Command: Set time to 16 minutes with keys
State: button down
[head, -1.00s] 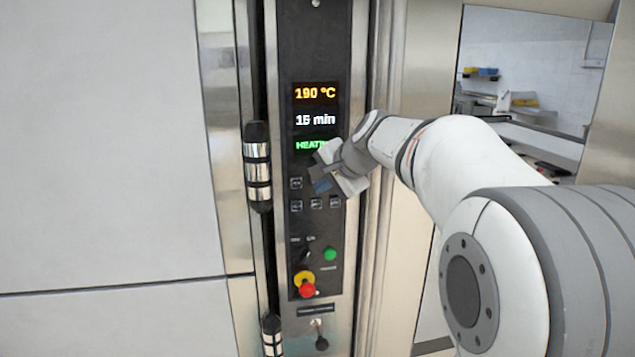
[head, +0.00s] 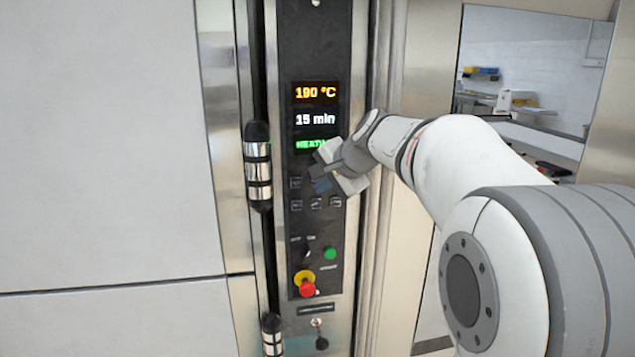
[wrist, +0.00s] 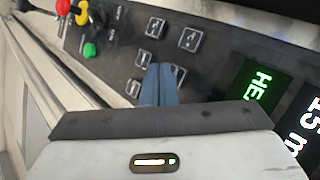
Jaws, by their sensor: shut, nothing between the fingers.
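The black control panel (head: 288,230) has a display (head: 315,118) that reads 190 °C, 15 min and a green heating line. Small square keys sit below it in two rows, with a lower-row key (head: 316,203) in clear view. My gripper (head: 323,185) is shut and empty, its tips at the upper row, hiding part of it. In the wrist view the blue fingertips (wrist: 160,70) are together, beside one key (wrist: 143,58) and partly over another key (wrist: 179,73). I cannot tell whether they touch a key.
Below the keys are a green button (head: 330,254), a small dark knob (head: 305,255) and a red stop button (head: 307,290) on a yellow base. A vertical door handle (head: 257,168) stands out left of the panel. A steel frame (head: 385,270) runs along its right.

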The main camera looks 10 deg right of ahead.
dwell(0.8)
jog(key=shift+w, duration=0.45)
jog(key=shift+w, duration=0.35)
dwell(0.5)
jog(key=shift+s, duration=0.85)
jog(key=shift+s+b, duration=1.15)
jog(key=shift+s, duration=1.35)
